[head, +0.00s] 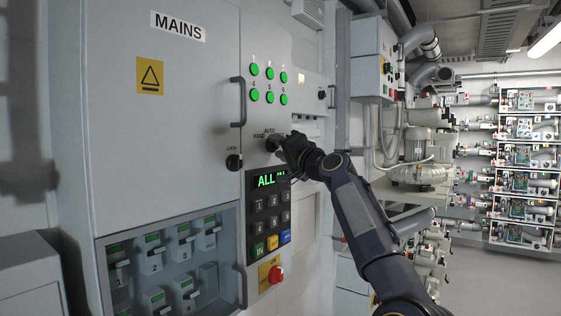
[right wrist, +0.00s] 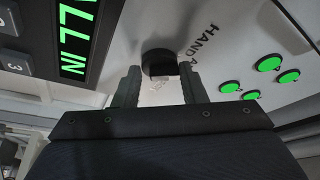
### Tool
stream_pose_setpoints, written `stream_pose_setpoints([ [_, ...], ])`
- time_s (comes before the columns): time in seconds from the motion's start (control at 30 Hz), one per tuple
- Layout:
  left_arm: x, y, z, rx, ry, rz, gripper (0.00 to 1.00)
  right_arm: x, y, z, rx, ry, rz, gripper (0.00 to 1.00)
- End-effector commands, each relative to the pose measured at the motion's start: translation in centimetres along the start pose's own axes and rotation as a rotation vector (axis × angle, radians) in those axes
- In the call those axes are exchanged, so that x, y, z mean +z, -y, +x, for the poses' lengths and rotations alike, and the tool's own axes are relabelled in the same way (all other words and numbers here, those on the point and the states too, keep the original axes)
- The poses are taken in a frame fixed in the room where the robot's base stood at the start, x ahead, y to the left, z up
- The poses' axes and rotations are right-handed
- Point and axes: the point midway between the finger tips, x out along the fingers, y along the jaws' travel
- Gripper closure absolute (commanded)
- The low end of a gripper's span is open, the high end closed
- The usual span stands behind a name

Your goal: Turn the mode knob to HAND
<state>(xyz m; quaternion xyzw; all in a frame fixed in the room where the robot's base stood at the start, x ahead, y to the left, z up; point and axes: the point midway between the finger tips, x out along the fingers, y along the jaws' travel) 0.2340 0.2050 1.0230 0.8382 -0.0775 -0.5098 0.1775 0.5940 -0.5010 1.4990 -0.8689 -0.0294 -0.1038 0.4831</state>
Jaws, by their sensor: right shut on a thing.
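The mode knob (right wrist: 160,62) is a dark round knob on the pale panel, with HAND and part of another word lettered beside it in the right wrist view. In the head view, HAND and AUTO show around it, and my right gripper (head: 284,146) covers most of it. In the right wrist view, the two fingers of my right gripper (right wrist: 161,76) stand on either side of the knob and are shut on it. Which way the knob points cannot be told. My left gripper is not in view.
Below the knob are a green ALL IN display (head: 271,180), a keypad (head: 268,213) and a red knob (head: 275,275). Green lamps (head: 269,84) sit above. A LOCK knob (head: 234,162) and door handles (head: 238,102) stick out to the left. Pipes and a motor (head: 418,172) stand to the right.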

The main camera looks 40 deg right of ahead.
Motion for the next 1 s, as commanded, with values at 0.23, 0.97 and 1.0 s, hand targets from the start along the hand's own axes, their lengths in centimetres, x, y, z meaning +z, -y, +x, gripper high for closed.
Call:
stream_pose_setpoints([
  [0.23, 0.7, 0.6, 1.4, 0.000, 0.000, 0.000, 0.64, -0.2, 0.5, -0.3, -0.081, -0.011, -0.150, 0.85],
  [0.97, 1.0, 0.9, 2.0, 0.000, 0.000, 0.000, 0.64, -0.3, 0.7, -0.3, -0.131, -0.012, -0.275, 0.85],
  [1.0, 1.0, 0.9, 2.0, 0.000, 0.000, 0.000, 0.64, -0.3, 0.7, -0.3, -0.131, -0.012, -0.275, 0.85],
])
